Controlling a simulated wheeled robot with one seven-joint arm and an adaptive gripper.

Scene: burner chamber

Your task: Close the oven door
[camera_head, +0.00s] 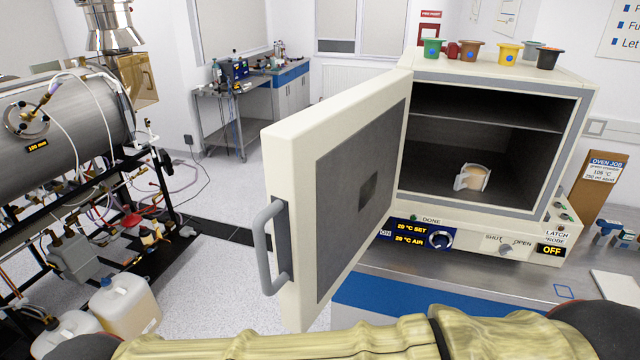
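The oven (585,105) stands on the bench at the right, with its dark chamber facing me. Its cream door (305,150) is swung wide open, hinged on the oven's left side and reaching out toward me. A grey bar handle (264,250) is on the door's outer left edge. A small light crucible with a handle (474,178) sits on the chamber floor. The front panel (480,242) has a dial, displays and a SHUT/OPEN latch knob (505,249). My arm crosses the bottom of the picture; my gripper is not in view.
Several coloured pots, one green (432,48), stand on the oven top. A steel cylinder rig (60,130) with hoses fills the left. Plastic jugs (125,303) stand at lower left. Floor left of the door is clear.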

